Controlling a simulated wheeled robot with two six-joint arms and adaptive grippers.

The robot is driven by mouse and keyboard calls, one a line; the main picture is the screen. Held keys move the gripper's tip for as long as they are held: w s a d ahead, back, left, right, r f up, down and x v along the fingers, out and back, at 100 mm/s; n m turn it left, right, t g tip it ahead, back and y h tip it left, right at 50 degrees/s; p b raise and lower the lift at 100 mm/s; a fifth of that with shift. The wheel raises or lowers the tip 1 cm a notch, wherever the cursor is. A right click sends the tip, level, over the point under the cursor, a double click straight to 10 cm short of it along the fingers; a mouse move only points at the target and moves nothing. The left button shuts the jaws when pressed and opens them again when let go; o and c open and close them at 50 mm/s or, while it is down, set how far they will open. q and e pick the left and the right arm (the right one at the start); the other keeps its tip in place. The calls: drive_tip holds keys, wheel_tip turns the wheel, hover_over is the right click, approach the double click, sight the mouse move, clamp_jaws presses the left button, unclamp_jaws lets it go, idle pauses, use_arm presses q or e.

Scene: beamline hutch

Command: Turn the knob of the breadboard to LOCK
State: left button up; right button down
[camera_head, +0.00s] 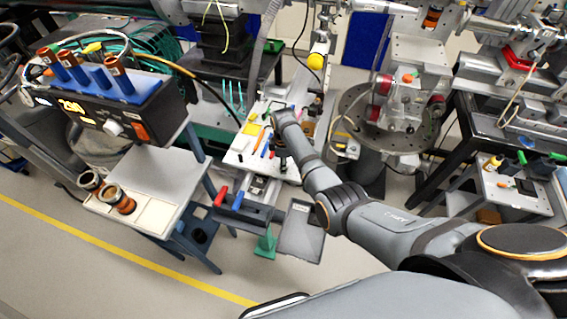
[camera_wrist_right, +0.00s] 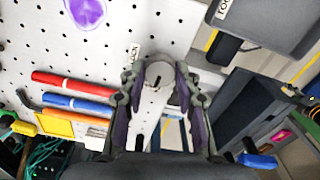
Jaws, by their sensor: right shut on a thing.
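The white perforated breadboard (camera_head: 236,156) lies on the bench at the middle of the head view, and it fills the upper left of the wrist view (camera_wrist_right: 60,50). Its round pale knob (camera_wrist_right: 160,73) sits at the board's edge, with a short dark mark on its face. A small white label (camera_wrist_right: 133,54) is beside the knob; its text is too small to read surely. My right gripper (camera_wrist_right: 160,82) is shut on the knob, one finger on each side. In the head view my right wrist largely hides the gripper and the knob. My left gripper is not in view.
Red and blue markers (camera_wrist_right: 75,84) and a yellow pad (camera_wrist_right: 55,123) lie on the board, left of the gripper. A dark grey box (camera_wrist_right: 265,22) with a partly cut-off label is at the upper right. A control box (camera_head: 115,110) stands left in the head view.

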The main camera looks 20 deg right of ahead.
drive_tip(key=shift+r+m+p, duration=0.15)
drive_tip(key=shift+m+p, duration=0.35)
drive_tip(key=shift+m, duration=0.5)
drive_tip(key=m+p, duration=0.1)
drive_tip(key=m, duration=0.4)
drive_tip(key=shift+p, duration=0.35)
drive_tip(key=m+p, duration=0.1)
drive_tip(key=m, duration=0.4)
drive_tip(key=shift+m, duration=0.4)
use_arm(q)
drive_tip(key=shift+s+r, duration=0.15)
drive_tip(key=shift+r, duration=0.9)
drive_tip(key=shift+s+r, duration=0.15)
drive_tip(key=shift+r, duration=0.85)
use_arm(e)
drive_tip(key=shift+m, duration=2.2)
drive_tip(key=c, duration=2.1)
unclamp_jaws()
clamp_jaws()
drive_tip(key=o, duration=1.1)
unclamp_jaws()
drive_tip(key=shift+o, duration=0.2)
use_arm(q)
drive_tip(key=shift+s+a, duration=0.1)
